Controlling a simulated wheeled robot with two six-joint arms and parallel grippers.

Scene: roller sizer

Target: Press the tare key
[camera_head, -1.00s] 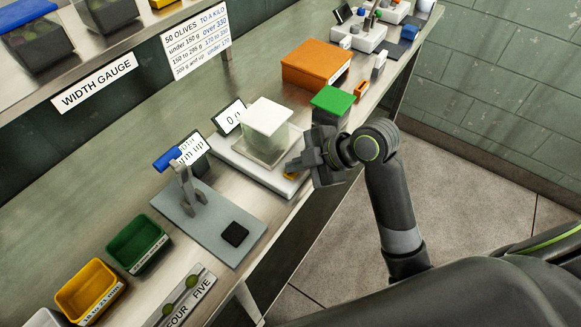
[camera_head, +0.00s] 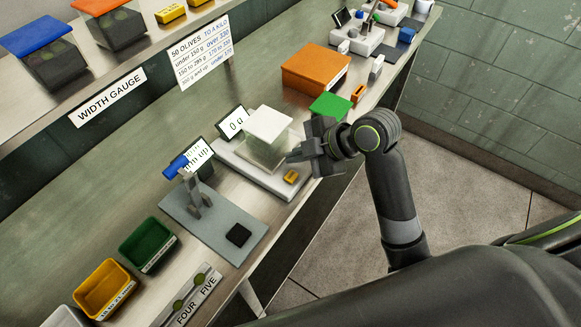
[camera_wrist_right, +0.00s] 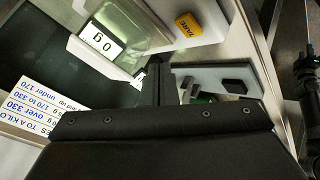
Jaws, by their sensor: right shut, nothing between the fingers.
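The scale (camera_head: 229,160) is a pale flat unit with a clear open box with a white top (camera_head: 268,125) on it. Its display (camera_head: 233,122) reads "0 g", also in the wrist view (camera_wrist_right: 102,40). The yellow tare key (camera_head: 291,177) is at the scale's front edge, uncovered; it shows in the wrist view (camera_wrist_right: 188,25) with lettering. My right gripper (camera_head: 291,157) is shut and empty, just beyond the key and apart from it, by the clear box. Its fingertips also show in the wrist view (camera_wrist_right: 158,66). My left gripper is in neither view.
A gauge stand with a blue top (camera_head: 175,166) on a grey plate (camera_head: 215,222) stands left of the scale. Green (camera_head: 147,245) and yellow (camera_head: 102,287) bins sit front left. An orange box (camera_head: 316,69) and a green block (camera_head: 330,107) stand beyond the gripper.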

